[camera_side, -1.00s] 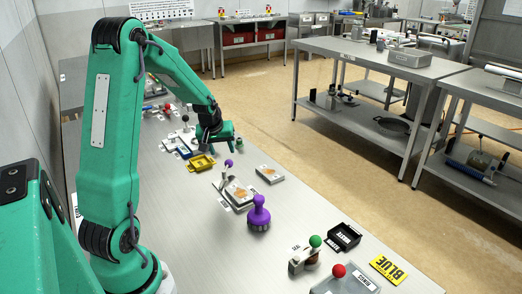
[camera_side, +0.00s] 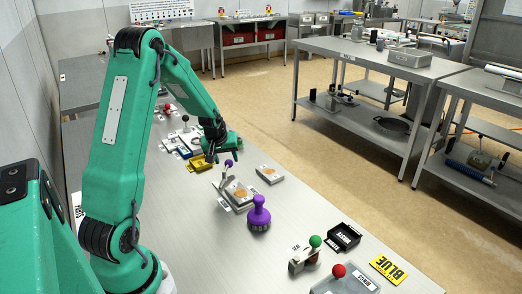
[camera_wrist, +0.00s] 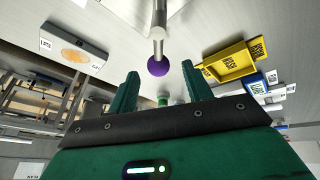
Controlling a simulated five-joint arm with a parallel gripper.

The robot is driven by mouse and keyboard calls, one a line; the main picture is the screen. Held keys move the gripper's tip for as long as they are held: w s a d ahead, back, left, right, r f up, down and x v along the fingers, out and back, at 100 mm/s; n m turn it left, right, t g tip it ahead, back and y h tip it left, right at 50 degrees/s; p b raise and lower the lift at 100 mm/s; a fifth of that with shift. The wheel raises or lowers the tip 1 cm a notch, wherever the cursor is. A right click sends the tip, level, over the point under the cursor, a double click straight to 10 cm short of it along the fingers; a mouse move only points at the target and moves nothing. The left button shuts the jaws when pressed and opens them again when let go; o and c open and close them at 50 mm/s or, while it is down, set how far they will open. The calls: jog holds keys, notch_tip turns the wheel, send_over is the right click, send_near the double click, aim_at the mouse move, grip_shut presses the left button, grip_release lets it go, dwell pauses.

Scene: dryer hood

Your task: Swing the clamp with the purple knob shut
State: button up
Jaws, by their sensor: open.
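The purple knob (camera_side: 229,163) tops a metal lever that stands up, tilted, from the clamp (camera_side: 239,194) on the bench. The clamp's plate has an orange patch. In the wrist view the purple knob (camera_wrist: 158,67) is at the end of its rod, near the middle of the gap between my fingertips. My gripper (camera_side: 224,155) is open and empty, close to the knob on its far side. In the wrist view my gripper (camera_wrist: 160,76) shows both fingers apart. I cannot tell whether either finger touches the knob.
A purple ribbed handle (camera_side: 259,213) stands just nearer than the clamp. A flat box (camera_side: 270,174) lies to its right, and a yellow tray (camera_side: 200,164) to its left. A green-knobbed clamp (camera_side: 306,257) and a black tray (camera_side: 343,237) are nearer. Bench space right of the box is clear.

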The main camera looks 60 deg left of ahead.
jog(key=shift+x, duration=1.2)
grip_shut()
jog(key=shift+s+a+n, duration=0.15)
jog(key=shift+s+n, duration=0.15)
jog(key=shift+n, duration=0.45)
jog(key=shift+s+a+n, duration=0.15)
jog(key=shift+s+n, duration=0.1)
jog(key=shift+n, duration=0.5)
